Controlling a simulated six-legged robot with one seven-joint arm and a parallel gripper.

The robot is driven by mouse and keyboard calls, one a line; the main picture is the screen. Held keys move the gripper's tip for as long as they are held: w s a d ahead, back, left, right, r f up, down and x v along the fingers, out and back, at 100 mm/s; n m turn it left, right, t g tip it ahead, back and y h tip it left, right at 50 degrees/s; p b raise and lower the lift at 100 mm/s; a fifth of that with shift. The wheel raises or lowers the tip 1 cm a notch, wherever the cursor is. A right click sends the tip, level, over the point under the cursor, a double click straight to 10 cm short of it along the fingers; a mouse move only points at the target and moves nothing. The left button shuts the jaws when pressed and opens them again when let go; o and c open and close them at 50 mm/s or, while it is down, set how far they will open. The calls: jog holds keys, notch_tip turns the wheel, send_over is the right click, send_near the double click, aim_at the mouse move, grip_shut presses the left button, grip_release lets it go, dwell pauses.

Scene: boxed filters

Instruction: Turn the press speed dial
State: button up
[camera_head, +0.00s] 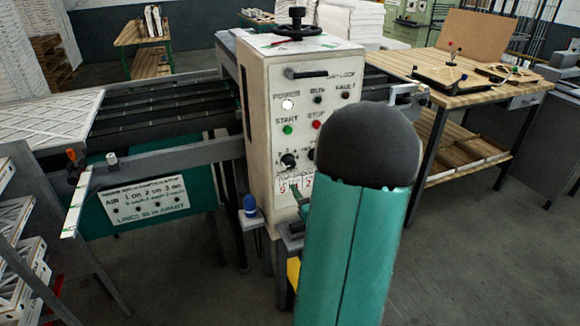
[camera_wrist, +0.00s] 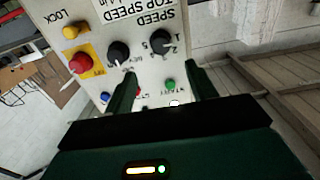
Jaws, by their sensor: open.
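The press control panel (camera_head: 262,150) stands upright in the middle of the head view. The speed dial, a black knob (camera_head: 288,160), is low on its face; in the wrist view the knob (camera_wrist: 160,42) appears upside down, with numbers around it and a SPEED label. A second black knob (camera_wrist: 119,52) sits beside it. My gripper (camera_wrist: 160,70) is open and empty, its two dark green fingers pointing at the panel. The speed dial shows past the fingertips, between their lines; no contact is visible. In the head view my arm hides most of the gripper and the second knob.
The green START button (camera_head: 287,129) and red STOP button (camera_head: 317,124) sit above the knobs. A red button (camera_wrist: 80,63) and yellow LOCK knob (camera_wrist: 71,31) are lower on the panel. A wooden workbench (camera_head: 480,85) stands right; a conveyor (camera_head: 150,105) runs left.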

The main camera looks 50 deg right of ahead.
aim_at(291, 165)
jog(key=x, duration=1.1)
jog(key=shift+w+d, duration=0.15)
jog(key=shift+w, duration=0.25)
jog(key=shift+c, duration=0.5)
jog(key=c, duration=0.9)
